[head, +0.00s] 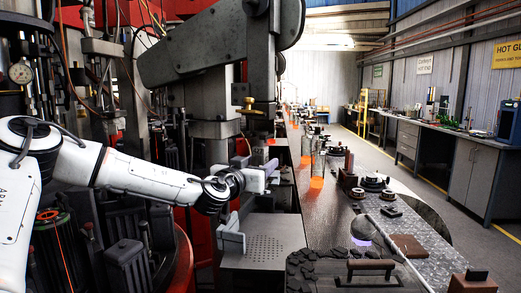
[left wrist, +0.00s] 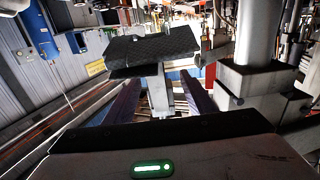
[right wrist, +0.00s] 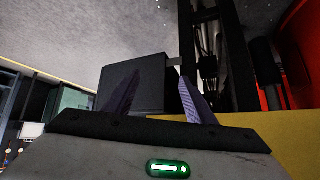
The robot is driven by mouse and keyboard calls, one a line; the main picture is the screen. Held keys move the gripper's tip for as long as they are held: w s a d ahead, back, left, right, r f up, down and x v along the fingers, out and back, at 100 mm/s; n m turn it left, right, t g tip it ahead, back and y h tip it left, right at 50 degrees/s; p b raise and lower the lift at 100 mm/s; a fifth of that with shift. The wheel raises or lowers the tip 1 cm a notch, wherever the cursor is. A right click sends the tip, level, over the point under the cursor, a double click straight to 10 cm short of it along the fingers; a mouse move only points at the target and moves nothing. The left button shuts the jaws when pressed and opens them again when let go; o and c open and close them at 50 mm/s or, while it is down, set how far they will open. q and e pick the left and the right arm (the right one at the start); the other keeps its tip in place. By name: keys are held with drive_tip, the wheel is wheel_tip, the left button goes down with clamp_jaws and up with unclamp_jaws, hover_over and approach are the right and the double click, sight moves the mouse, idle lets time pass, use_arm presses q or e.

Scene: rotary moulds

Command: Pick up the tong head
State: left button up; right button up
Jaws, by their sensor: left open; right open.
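I cannot surely tell which piece is the tong head. In the left wrist view a grey post-like piece (left wrist: 158,92) under a dark textured plate (left wrist: 150,48) shows between the fingers of my open left gripper (left wrist: 158,100); whether they touch it is unclear. In the head view my left gripper (head: 266,172) is beside light grey metal parts at the machine, above the perforated plate (head: 262,250). A light grey bracket-like piece (head: 232,238) stands at that plate's left edge. My right gripper (right wrist: 155,98) is open, apart from a dark box (right wrist: 140,85) beyond its fingers; it is out of the head view.
A dark conveyor (head: 328,205) with glowing bottles (head: 317,165) runs away beside the perforated plate. A heavy grey machine arm (head: 205,45) hangs above my left arm. A side table (head: 400,240) holds small tools. Workbenches (head: 470,150) line the right wall, with open floor before them.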

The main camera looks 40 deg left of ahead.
use_arm(q)
drive_tip(key=shift+w+a, duration=0.1)
drive_tip(key=shift+w, duration=0.35)
